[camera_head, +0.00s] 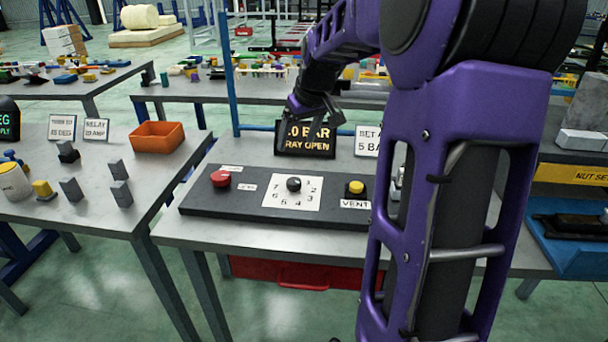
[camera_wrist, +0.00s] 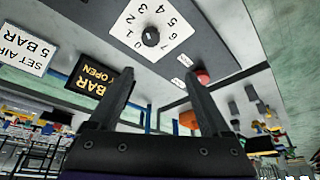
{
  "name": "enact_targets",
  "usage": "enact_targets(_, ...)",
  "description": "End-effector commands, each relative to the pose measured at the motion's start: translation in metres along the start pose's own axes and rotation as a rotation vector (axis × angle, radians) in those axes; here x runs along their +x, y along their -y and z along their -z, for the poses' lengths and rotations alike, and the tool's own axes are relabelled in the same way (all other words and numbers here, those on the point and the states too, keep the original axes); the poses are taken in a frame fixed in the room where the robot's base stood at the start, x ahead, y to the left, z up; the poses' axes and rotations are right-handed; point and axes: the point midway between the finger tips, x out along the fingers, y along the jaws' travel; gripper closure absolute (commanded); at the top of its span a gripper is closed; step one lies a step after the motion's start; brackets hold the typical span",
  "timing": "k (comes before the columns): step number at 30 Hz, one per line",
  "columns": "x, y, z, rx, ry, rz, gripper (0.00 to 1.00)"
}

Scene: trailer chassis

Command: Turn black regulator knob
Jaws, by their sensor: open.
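The black regulator knob (camera_head: 294,184) stands on a white numbered dial card (camera_head: 290,202) in the middle of a dark panel (camera_head: 225,205) on the bench. It also shows at the top of the wrist view (camera_wrist: 150,36), on the card with digits around it. My gripper (camera_head: 312,122) is open and empty, above and behind the knob, in front of the black display. In the wrist view the two fingers of my gripper (camera_wrist: 158,75) are spread apart, clear of the knob. A black display (camera_head: 318,146) reads "BAR" and "OPEN", partly covered by a finger.
A red button (camera_head: 221,179) is left of the knob and a yellow button (camera_head: 355,187), labelled VENT, is right. A "SET AIR 5 BAR" sign (camera_wrist: 24,46) stands behind the panel. A blue post (camera_head: 229,75) rises behind its left side. An orange bin (camera_head: 157,137) is on the left table.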

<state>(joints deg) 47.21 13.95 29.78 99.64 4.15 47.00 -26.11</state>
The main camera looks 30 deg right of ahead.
Motion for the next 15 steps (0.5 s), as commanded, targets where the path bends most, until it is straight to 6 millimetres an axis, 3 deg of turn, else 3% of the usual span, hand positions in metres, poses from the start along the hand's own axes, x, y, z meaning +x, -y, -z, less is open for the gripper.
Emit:
enact_targets(3,-0.009,-0.011,-0.007,0.010,0.011,-0.015,0.18)
enact_targets(7,-0.005,-0.014,-0.010,0.012,0.018,-0.019,0.18)
enact_targets(15,0.043,-0.014,-0.011,0.011,0.020,-0.014,0.18)
